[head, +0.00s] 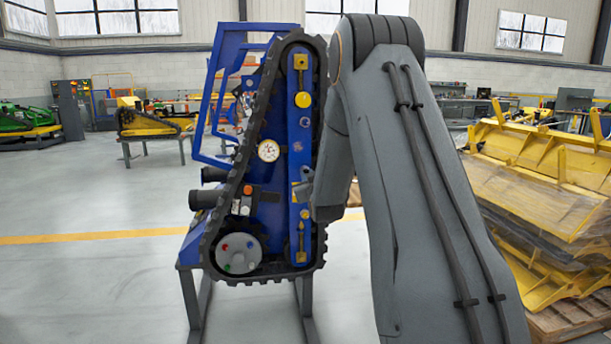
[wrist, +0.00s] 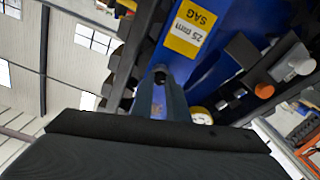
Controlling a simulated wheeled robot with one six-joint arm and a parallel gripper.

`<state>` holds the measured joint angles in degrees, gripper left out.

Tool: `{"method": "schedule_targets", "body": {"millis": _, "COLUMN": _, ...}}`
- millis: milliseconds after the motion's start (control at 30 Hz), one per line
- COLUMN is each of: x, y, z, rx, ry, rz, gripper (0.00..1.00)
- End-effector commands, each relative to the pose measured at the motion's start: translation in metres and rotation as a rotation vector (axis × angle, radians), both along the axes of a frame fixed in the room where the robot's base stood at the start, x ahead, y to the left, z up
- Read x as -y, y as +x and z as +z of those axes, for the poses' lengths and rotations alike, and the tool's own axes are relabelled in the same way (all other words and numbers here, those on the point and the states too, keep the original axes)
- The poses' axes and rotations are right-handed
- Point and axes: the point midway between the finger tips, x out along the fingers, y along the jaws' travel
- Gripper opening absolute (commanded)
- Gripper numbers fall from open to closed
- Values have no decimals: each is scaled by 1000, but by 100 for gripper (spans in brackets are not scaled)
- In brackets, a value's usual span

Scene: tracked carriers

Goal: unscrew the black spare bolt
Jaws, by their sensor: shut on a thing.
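The blue tracked carrier (head: 268,205) stands upright on a dark stand, with a black rubber track around it. My gripper (head: 303,190) reaches in from the right to the blue upright bar (head: 302,150) on its side. In the wrist view my gripper (wrist: 168,95) is seen from behind, its narrow fingers against the blue face. A small dark bolt end, which I take for the black spare bolt (wrist: 160,73), shows at the fingertips. The jaws are shut on it.
A pressure gauge (head: 268,150), an orange button (head: 248,189) and a grey hub with coloured caps (head: 239,252) sit left of the bar. A yellow bolt head (head: 303,99) is above. Yellow stacked frames (head: 540,190) stand at right.

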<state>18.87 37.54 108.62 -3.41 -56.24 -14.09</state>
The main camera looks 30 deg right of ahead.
Motion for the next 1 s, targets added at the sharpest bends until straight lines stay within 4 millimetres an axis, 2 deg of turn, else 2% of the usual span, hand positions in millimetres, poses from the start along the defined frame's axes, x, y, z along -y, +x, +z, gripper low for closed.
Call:
{"method": "schedule_targets", "body": {"millis": 400, "x": 0, "y": 0, "z": -1, "rx": -142, "ry": -491, "rz": 0, "gripper": 0}}
{"method": "schedule_targets", "body": {"millis": 533, "x": 0, "y": 0, "z": -1, "rx": -159, "ry": -547, "rz": 0, "gripper": 0}}
{"method": "schedule_targets", "body": {"millis": 833, "x": 0, "y": 0, "z": 0, "rx": -162, "ry": -559, "rz": 0, "gripper": 0}}
{"method": "schedule_targets", "body": {"millis": 1000, "x": 0, "y": 0, "z": -1, "rx": -203, "ry": -712, "rz": -1, "gripper": 0}}
